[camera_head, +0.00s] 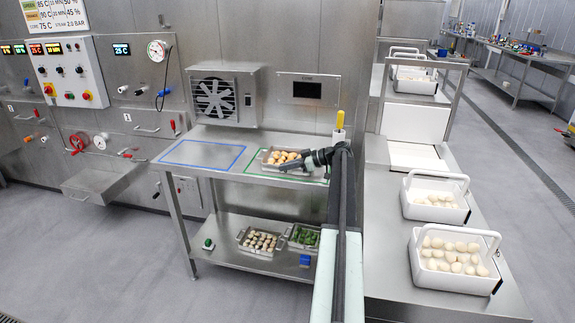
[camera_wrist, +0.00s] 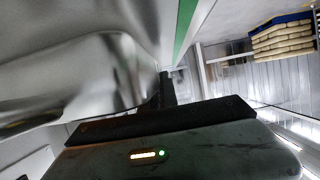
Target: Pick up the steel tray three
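A steel tray (camera_head: 265,161) with orange-brown pieces stands on the upper table inside a green outline. Two more steel trays are on the lower shelf, one with pale and brown pieces (camera_head: 258,252) and one with green pieces (camera_head: 290,243). I cannot read a number on any of them. My gripper (camera_head: 308,161) is at the right end of the upper tray, close to or touching its rim. In the wrist view, a blurred steel wall (camera_wrist: 85,75) fills the left beside the dark fingers (camera_wrist: 166,90). Whether they are shut on the rim is hidden.
A blue outline (camera_head: 203,154) on the table's left is empty. A yellow-handled item (camera_head: 340,122) stands behind my arm. White crates of pale balls (camera_head: 455,262) stand on the right bench. A fan unit (camera_head: 215,98) and a panel (camera_head: 308,90) are behind the table.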

